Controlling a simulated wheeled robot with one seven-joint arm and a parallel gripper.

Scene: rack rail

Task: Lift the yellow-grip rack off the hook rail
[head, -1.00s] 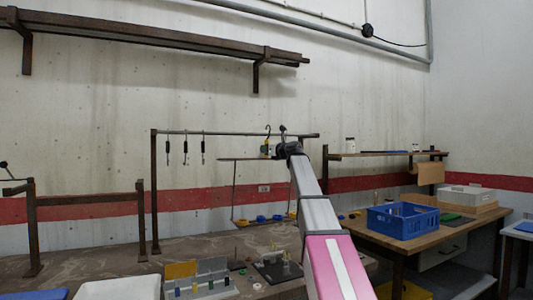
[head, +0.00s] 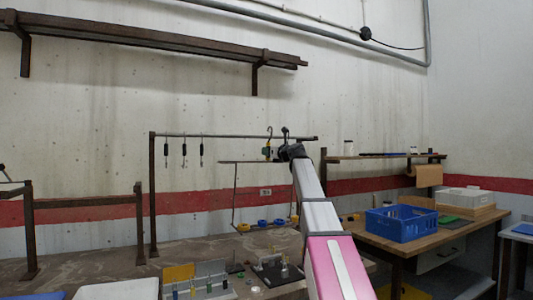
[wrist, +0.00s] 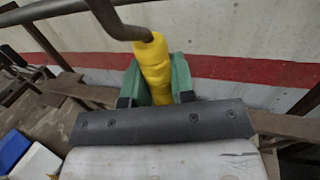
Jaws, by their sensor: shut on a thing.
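The yellow grip (wrist: 152,68) stands between the green jaw pads of my gripper (wrist: 160,82) in the wrist view, and the jaws are shut on it. A dark bent hook rod (wrist: 112,18) rises from the grip's top. In the head view my gripper (head: 273,152) is just below the hook rail (head: 230,136). The hook (head: 269,131) reaches rail height; whether it touches the rail is too small to tell. The rack (head: 236,195) hangs below as a thin frame, with blue and yellow pieces along its lower bar. My arm hides part of its right side.
Several dark hooks (head: 184,150) hang on the rail to the left. Below the rack, the bench holds a block with a yellow plate (head: 180,271) and a dark pegged base (head: 277,270). A blue crate (head: 402,223) stands on the right table. A wall shelf (head: 385,156) is right of my gripper.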

